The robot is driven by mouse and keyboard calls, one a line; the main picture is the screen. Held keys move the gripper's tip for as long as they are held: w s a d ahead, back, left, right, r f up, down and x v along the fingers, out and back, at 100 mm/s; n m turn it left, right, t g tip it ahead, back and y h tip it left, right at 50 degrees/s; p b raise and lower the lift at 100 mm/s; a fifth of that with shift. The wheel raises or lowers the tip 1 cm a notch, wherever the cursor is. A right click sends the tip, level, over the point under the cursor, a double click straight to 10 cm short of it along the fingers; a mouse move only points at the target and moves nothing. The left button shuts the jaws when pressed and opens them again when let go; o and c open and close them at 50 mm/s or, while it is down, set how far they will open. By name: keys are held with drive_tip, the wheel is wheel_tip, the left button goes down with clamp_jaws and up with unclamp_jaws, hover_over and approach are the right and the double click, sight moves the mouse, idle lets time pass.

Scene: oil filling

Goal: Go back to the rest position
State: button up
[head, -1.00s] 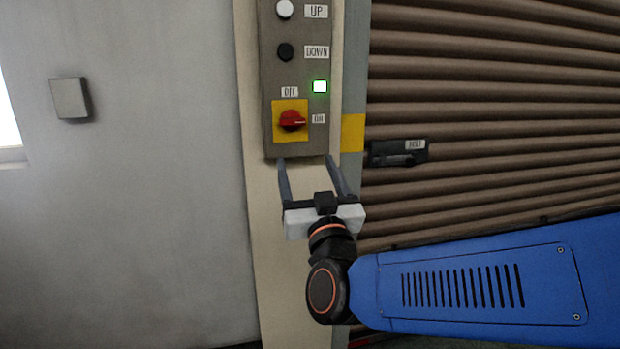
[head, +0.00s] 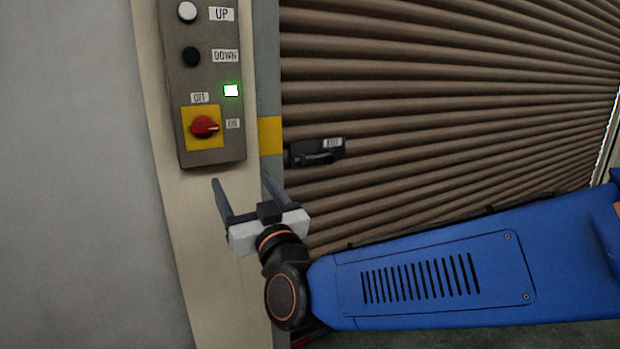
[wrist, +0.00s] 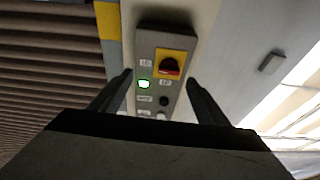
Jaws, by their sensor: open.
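My gripper (head: 243,197) is open and empty in the head view, just below the grey control panel (head: 175,90) and apart from it. The panel carries a white UP button (head: 187,12), a black DOWN button (head: 190,57), a lit green-edged lamp (head: 231,90) and a red rotary switch (head: 204,127) on a yellow plate. The switch handle points toward the ON label. In the wrist view the two open fingers (wrist: 157,92) show on either side of the panel (wrist: 178,98), with the red switch (wrist: 170,66) beyond them.
A brown roller shutter (head: 420,110) fills the right side, with a black bolt (head: 316,153) at its left edge. A plain grey wall (head: 75,180) lies to the left. A small wall box (wrist: 271,61) and bright window (wrist: 293,90) show in the wrist view.

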drive_tip(key=d+f+m+g+h, duration=0.15)
drive_tip(key=d+f, duration=0.25)
drive_tip(key=d, duration=0.4)
drive_tip(key=d+f+g+h, duration=0.25)
drive_tip(key=d+f, duration=0.25)
drive_tip(key=d, duration=0.3)
drive_tip(key=d+f+g+h, duration=0.2)
drive_tip(key=d+f, duration=0.2)
drive_tip(key=d, duration=0.4)
drive_tip(key=s+d+f+m+g+h, duration=0.2)
drive_tip(key=s+d+f, duration=0.4)
drive_tip(key=s+d, duration=0.3)
drive_tip(key=s+d+f+m+g+h, duration=0.3)
drive_tip(key=s+d+f+g, duration=0.2)
drive_tip(key=s+d, duration=0.4)
drive_tip(key=shift+s+d+f+h, duration=0.25)
drive_tip(key=shift+d+f, duration=0.25)
drive_tip(key=shift+d, duration=0.7)
